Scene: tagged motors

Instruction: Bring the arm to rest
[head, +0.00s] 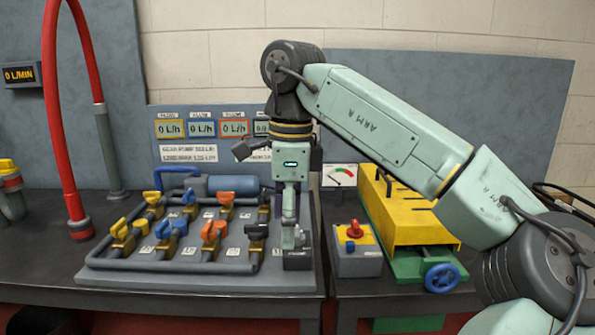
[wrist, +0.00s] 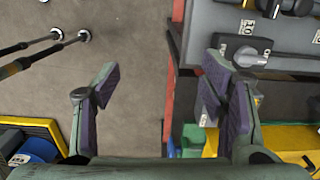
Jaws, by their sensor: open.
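My pale green arm (head: 375,122) reaches in from the right in the head view, bends at a raised elbow-like joint at top centre and hangs down. My gripper (head: 290,240) points down at the front right corner of the valve board (head: 180,266). In the wrist view my gripper (wrist: 161,75) has its two purple-padded fingers wide apart with nothing between them. Below the gap are bare floor and the bench's red edge. A knob with a white tag (wrist: 250,55) shows beside the right finger. I cannot tell whether the gripper touches the board.
The board carries several yellow, blue and orange valve handles (head: 213,229). To its right stand a grey box with a red knob (head: 355,232) and a yellow-topped machine with a blue handwheel (head: 442,277). A red hose (head: 52,110) rises at left. Gauges (head: 201,128) stand behind.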

